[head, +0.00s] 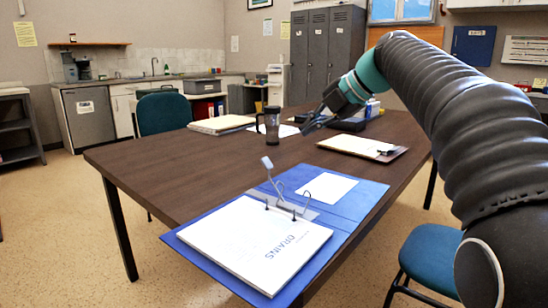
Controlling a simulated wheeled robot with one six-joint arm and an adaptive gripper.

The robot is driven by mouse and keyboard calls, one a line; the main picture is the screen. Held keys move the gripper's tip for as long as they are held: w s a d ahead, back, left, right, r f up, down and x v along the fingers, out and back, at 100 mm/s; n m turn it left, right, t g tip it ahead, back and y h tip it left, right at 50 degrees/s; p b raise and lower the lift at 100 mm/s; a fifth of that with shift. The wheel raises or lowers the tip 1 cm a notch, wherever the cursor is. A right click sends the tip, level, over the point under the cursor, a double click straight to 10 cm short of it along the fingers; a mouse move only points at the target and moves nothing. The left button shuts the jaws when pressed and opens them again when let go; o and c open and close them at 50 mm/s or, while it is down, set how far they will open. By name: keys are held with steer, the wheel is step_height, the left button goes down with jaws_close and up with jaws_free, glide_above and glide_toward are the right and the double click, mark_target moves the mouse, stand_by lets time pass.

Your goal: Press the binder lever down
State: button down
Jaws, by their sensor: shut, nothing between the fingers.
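An open blue binder (352,203) lies at the near edge of the dark table. A stack of white paper headed "DRAINS" (240,243) lies on its left side, and a small white sheet lies on its right cover. The binder lever (267,164) stands up from the metal mechanism between the two sides, with its flat tip raised. The metal rings stand beside it. My gripper (309,128) is shut and empty, above the table, beyond the binder and to the right of the lever, apart from both.
A dark tumbler (272,122) stands near the table's middle, close to my gripper. A clipboard (362,147) lies to the right, and folders (222,125) lie at the far left. Teal chairs (163,113) stand by the table. The left part of the tabletop is clear.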

mark_target(266, 162)
steer(key=shift+a, duration=0.1)
steer(key=x, duration=1.3)
steer(key=shift+w+a+f, duration=0.2)
steer(key=shift+a+f, duration=0.05)
steer(key=shift+f, duration=0.05)
steer(key=shift+a, duration=0.1)
